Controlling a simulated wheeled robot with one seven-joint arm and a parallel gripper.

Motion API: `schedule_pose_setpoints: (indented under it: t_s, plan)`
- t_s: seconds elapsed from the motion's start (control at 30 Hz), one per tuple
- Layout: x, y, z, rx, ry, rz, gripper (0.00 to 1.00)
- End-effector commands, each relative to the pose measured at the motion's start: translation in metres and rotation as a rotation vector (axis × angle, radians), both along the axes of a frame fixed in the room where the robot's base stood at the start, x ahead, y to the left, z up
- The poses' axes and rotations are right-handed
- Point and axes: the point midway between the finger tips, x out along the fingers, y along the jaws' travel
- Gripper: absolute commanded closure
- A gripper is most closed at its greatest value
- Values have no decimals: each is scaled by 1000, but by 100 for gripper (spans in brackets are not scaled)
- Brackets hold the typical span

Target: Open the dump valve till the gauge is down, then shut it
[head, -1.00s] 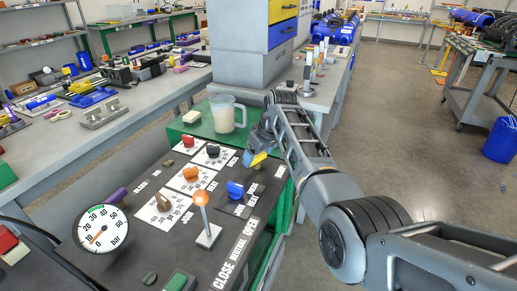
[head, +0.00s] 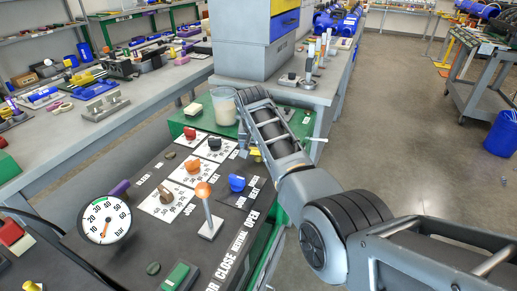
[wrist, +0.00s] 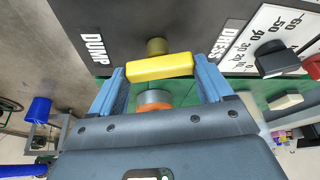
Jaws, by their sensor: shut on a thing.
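The yellow dump valve handle (wrist: 160,68) sits crosswise between my gripper's blue fingertips (wrist: 161,84) in the wrist view, beside the DUMP label. My gripper is shut on it. In the head view, my arm's end hides most of the handle and the gripper at the far right part of the black panel. The round white gauge (head: 105,218) stands at the panel's left. Its red needle points down at the low end of the scale, near 0.
The black panel carries an orange-topped lever (head: 204,192), a blue knob (head: 237,182), an orange knob (head: 192,164) and a green switch (head: 180,276). A measuring jug (head: 223,106) stands behind on the green top. Open floor (head: 420,150) lies to the right.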

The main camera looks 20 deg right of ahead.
Motion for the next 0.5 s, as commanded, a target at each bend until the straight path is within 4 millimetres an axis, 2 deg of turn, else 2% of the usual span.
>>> schedule_pose_setpoints:
  t_s: [0.2,0.5]
  plan:
    - [0,1,-1,0,1,-115,51]
    - [1,1,0,1,-1,-186,51]
